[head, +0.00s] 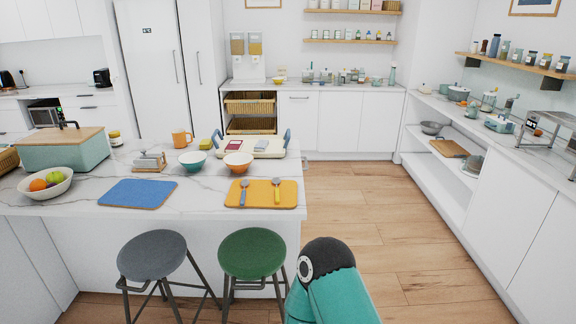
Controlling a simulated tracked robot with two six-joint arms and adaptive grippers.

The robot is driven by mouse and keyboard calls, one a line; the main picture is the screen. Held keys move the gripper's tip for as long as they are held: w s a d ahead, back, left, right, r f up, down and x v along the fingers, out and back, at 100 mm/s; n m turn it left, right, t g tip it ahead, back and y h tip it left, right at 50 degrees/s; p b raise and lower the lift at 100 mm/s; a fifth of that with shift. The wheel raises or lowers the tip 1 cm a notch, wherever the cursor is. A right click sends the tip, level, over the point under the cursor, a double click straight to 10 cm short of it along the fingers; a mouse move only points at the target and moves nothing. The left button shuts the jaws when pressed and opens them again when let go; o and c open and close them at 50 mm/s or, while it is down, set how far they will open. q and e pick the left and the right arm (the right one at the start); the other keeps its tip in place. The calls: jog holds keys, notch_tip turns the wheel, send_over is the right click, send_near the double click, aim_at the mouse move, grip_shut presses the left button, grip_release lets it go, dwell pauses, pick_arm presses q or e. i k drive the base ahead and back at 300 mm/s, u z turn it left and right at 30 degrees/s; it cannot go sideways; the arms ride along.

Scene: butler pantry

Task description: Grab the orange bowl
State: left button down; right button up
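The orange bowl (238,166) stands upright on the marble island, at the front edge of a white tray (268,148) and behind a yellow mat. Its outside is orange and its inside pale. I cannot tell whether it touches the tray. A teal bowl (193,161) stands just to its left. Neither of my grippers shows. A teal link of one of my arms is at the bottom centre, in front of the island and well apart from the bowl.
The yellow mat (262,203) carries two utensils. A blue mat (137,193), an orange mug (181,138), a napkin holder (150,162) and a fruit bowl (46,188) share the island. Grey (153,254) and green (252,253) stools stand in front. The wooden floor (365,210) to the right is clear.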

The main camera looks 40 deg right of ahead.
aim_at(239, 162)
jog(key=z, duration=0.4)
jog(key=i, duration=1)
